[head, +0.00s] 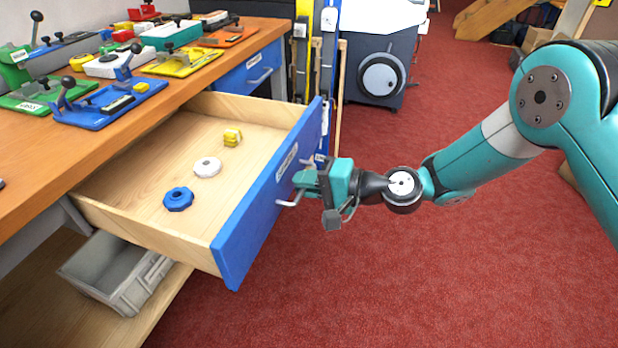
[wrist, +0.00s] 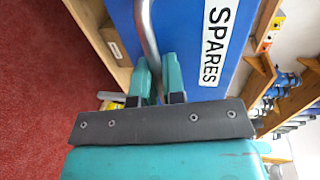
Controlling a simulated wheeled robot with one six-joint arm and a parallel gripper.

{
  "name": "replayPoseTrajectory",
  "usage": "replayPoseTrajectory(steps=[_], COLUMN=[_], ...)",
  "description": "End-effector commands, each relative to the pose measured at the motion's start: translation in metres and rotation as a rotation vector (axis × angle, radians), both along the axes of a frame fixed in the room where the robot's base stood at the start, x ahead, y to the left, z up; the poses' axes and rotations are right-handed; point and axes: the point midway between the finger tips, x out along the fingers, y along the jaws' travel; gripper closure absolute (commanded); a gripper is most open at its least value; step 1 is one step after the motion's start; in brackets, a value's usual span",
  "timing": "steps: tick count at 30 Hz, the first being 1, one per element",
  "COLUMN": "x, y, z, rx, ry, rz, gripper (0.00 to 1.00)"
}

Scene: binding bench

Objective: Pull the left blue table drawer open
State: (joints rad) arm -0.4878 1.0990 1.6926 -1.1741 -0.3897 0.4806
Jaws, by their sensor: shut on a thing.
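The near blue-fronted drawer (head: 262,215) of the wooden table stands well open in the head view, its pale wood inside showing. Inside it lie a blue knob (head: 178,199), a white round piece (head: 207,167) and a yellow piece (head: 232,138). My gripper (head: 300,187) is at the outer face of the drawer front, shut on its grey bar handle (head: 288,203). In the wrist view the handle (wrist: 147,35) runs between the two teal fingers (wrist: 158,80), beside a white label (wrist: 215,45) reading SPARES on the blue front (wrist: 180,35).
A second blue drawer (head: 250,78) farther along the table is shut. The tabletop (head: 150,105) bears several coloured clamp fixtures. A grey bin (head: 110,275) sits on the shelf below the open drawer. Red carpet (head: 400,270) is clear in front.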

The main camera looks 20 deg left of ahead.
Motion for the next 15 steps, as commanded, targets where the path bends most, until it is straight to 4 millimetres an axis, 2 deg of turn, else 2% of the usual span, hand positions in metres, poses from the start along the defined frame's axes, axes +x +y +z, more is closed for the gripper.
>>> replayPoseTrajectory(steps=[8,9,12,15], x=[-0.0040,-0.0040,-0.0032,-0.0022], y=[0.0014,0.0014,0.0011,0.0005], z=[-0.0011,-0.0011,-0.0010,-0.0007], rx=[-0.002,-0.002,-0.002,-0.001], ry=[0.005,0.005,0.004,0.003], rz=[0.011,0.011,0.008,0.006], gripper=[1.00,0.87,0.67,0.67])
